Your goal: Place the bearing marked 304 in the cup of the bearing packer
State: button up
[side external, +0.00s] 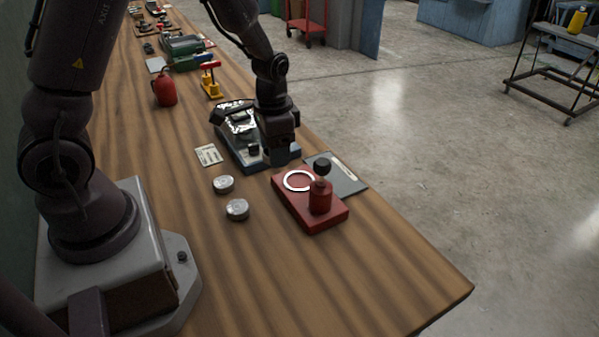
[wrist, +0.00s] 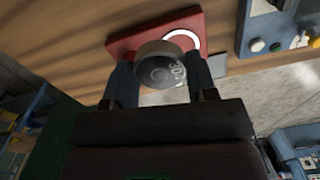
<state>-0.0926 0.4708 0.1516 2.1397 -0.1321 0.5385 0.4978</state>
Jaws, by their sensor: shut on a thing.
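My gripper (side external: 283,152) is shut on a round grey bearing (wrist: 161,72), which sits between its two fingers (wrist: 160,82) in the wrist view. The bearing's face carries a mark that starts with 30; the last digit is hard to read. The bearing packer (side external: 318,217) is a red block with a white ring marking its cup (side external: 299,181) and a red post with a dark knob. The gripper is above and just behind the ring in the side view. In the wrist view the held bearing partly covers the red packer (wrist: 125,47) and white ring (wrist: 193,38).
Two silver round bearings (side external: 223,184) (side external: 237,209) lie on the wooden bench left of the packer. A dark blue device (side external: 228,133) stands behind the gripper and a grey plate (side external: 347,177) lies behind the packer. The bench front right is clear.

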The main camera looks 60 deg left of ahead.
send_over(299, 181)
notch_tip(299, 181, down, 6)
jog(key=shift+s+d+f, duration=0.1)
jog(key=shift+s+f, duration=0.05)
jog(key=shift+w+f, duration=0.2)
jog(key=shift+f, duration=1.5)
